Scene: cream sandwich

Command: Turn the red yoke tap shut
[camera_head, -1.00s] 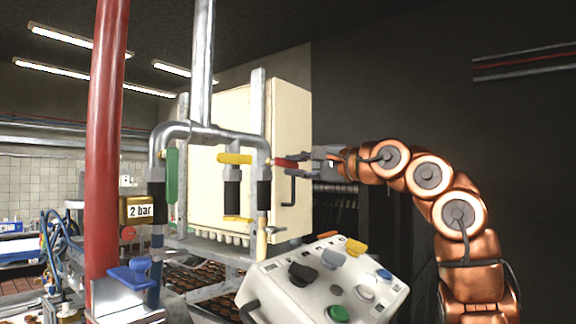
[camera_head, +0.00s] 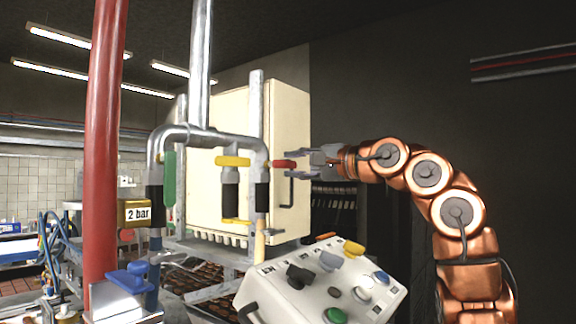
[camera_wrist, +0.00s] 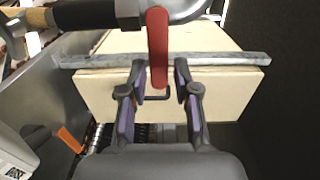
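The red yoke tap handle (camera_head: 283,164) sticks out to the right from the right leg of the grey yoke pipe (camera_head: 205,137). In the wrist view the red handle (camera_wrist: 158,45) runs down the middle of the picture. My gripper (camera_head: 306,162) is at its free end, coming from the right. In the wrist view my gripper (camera_wrist: 159,70) is open, one finger on each side of the handle's end. A gap shows on both sides, so the fingers do not appear to grip it. The tap's valve body is not clearly seen.
A cream cabinet (camera_head: 290,110) stands close behind the tap. A yellow handle (camera_head: 233,161) and a green handle (camera_head: 169,178) are on the yoke pipes. A control box (camera_head: 318,290) with knobs stands below. Dark open space lies to the right.

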